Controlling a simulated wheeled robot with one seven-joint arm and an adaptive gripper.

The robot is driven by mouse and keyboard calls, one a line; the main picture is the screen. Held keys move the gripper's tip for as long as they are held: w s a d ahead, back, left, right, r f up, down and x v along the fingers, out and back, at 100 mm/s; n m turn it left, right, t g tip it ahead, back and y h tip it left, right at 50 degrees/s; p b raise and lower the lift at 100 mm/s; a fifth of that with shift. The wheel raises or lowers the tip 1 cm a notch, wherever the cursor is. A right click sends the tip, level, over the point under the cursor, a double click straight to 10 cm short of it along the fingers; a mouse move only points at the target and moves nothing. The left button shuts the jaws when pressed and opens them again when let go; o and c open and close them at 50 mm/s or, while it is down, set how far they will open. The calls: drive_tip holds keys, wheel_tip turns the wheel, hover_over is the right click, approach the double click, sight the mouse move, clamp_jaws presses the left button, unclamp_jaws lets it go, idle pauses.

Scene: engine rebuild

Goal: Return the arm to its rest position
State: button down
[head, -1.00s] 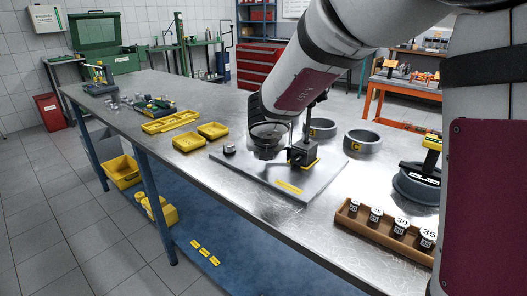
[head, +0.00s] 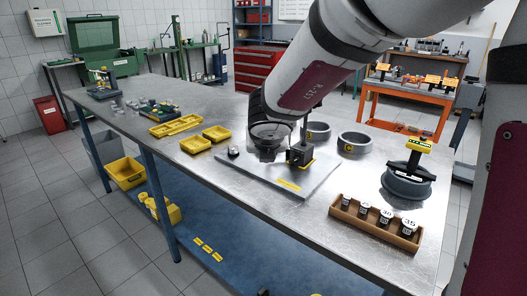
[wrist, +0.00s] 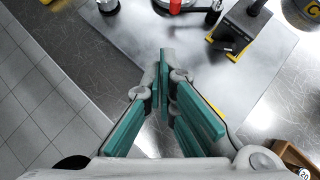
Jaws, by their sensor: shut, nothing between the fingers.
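My gripper (wrist: 167,75) shows in the wrist view with its teal-padded fingers shut and nothing between them. It is above the front edge of the metal workbench (wrist: 90,62), beside a grey plate (wrist: 250,85). In the head view my arm reaches in from the upper right over the workbench (head: 235,212), and its dark wrist end is over the grey plate (head: 300,188). The fingers cannot be made out clearly there.
A black stand (head: 300,155) and a small round metal part (head: 233,152) are on the plate. Grey rings (head: 352,143), a ring with a yellow-topped tool (head: 407,187) and a wooden rack (head: 375,228) of numbered pieces stand to the right. Yellow trays (head: 195,145) are left.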

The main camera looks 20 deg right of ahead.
drive_tip(key=s+a+r+n+t+y+p, duration=0.1)
drive_tip(key=s+a+r+n+y+p, duration=0.15)
drive_tip(key=r+n, duration=0.3)
drive_tip(key=s+a+r+n+t+y+p, duration=0.1)
drive_tip(key=s+a+r+n, duration=0.15)
drive_tip(key=r+n, duration=0.35)
drive_tip(key=s+a+r+n+g+y+p, duration=0.1)
drive_tip(key=s+r+n, duration=0.2)
drive_tip(key=s+n, duration=0.2)
drive_tip(key=s+a+r+n+y+p, duration=0.1)
drive_tip(key=s+a+r+n+y, duration=0.1)
drive_tip(key=s+n, duration=0.35)
drive_tip(key=s+d+f+n+g+h+p, duration=0.1)
drive_tip(key=s+d+n+g+h+p, duration=0.1)
drive_tip(key=s+d+n, duration=0.3)
drive_tip(key=s+d+f+n+g+h+p, duration=0.1)
drive_tip(key=s+d+n, duration=0.4)
drive_tip(key=s+n, duration=0.6)
drive_tip(key=s+g+h+p, duration=0.1)
drive_tip(key=s+g, duration=0.1)
drive_tip(key=s, duration=0.4)
drive_tip(key=shift+s+d+f+g+h, duration=0.3)
drive_tip(key=shift+d+h, duration=0.05)
drive_tip(key=shift+d, duration=0.05)
